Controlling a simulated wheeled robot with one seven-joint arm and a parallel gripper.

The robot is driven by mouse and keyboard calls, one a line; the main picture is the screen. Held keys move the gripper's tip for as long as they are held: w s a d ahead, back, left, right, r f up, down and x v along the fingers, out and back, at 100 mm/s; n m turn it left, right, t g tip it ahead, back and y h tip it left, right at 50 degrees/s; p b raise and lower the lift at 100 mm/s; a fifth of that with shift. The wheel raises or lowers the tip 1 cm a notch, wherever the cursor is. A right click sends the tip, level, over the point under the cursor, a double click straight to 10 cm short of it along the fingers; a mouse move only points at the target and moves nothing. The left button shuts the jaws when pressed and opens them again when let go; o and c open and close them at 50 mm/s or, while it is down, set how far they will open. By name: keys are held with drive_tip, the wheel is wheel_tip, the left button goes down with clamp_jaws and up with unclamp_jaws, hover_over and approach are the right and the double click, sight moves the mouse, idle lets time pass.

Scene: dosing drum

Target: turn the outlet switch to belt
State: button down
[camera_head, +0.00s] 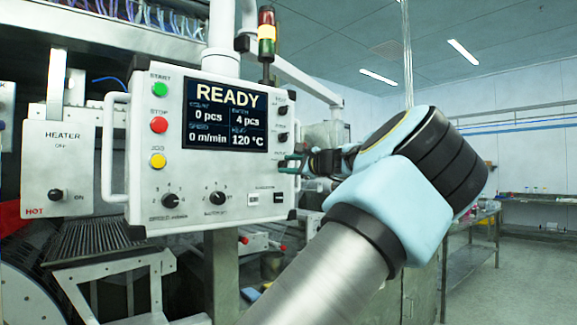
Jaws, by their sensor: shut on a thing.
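The white control panel (170,185) faces me, with a screen (225,117) that reads READY, 0 pcs, 4 pcs, 0 m/min and 120 °C. Two small black switches, an upper one (283,109) and a lower one (283,137), sit in a column right of the screen. My gripper (289,164) reaches in from the right to the bottom place of that column. Its fingers are shut on what appears to be the outlet switch, which they mostly hide. The labels there are too small to read, so I cannot tell its setting.
The panel carries start (159,89), stop (158,125) and jog (157,160) buttons, and two dials (171,201) (217,199) below. A bar handle (112,150) stands out on its left. A heater box (60,168) marked HOT is farther left. Open floor lies at right.

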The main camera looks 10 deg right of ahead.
drive_tip(key=shift+f+n+b, duration=0.15)
drive_tip(key=shift+n+b, duration=0.15)
drive_tip(key=shift+b, duration=0.25)
drive_tip(key=shift+f+n+b, duration=0.2)
drive_tip(key=shift+n+b, duration=5.4)
drive_tip(key=shift+b, duration=1.25)
drive_tip(key=shift+c, duration=2.2)
unclamp_jaws()
drive_tip(key=shift+r, duration=0.1)
drive_tip(key=shift+s, duration=0.1)
